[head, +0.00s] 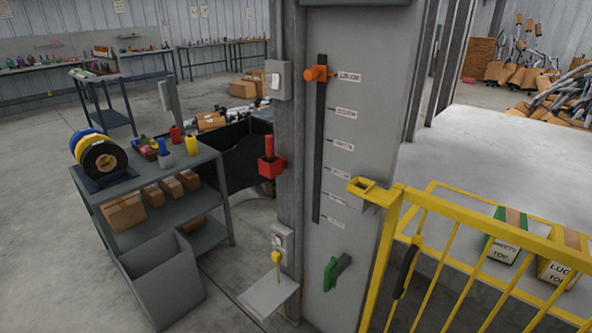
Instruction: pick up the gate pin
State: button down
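No part is labelled as the gate pin, so I cannot tell for certain which it is. A red upright pin-like handle (269,147) stands in a red holder (271,167) on the grey post. Its lower part is hidden in the holder. A yellow open-topped socket (369,190) sits at the top corner of the yellow gate (470,228). A small yellow piece (276,258) hangs below a grey switch box (282,240), above a small grey shelf (268,294). My gripper is not in view.
A grey panel (372,130) carries an orange slider (318,73) and a green lever (331,273). A grey cart (150,185) with spools, bottles and boxes stands left, with a grey bin (163,278) before it. Floor at far left is clear.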

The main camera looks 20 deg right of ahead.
aim_at(269, 138)
jog(key=i+j+z, duration=0.1)
jog(key=i+j, duration=0.95)
jog(key=j, duration=0.25)
jog(key=i+z, duration=0.05)
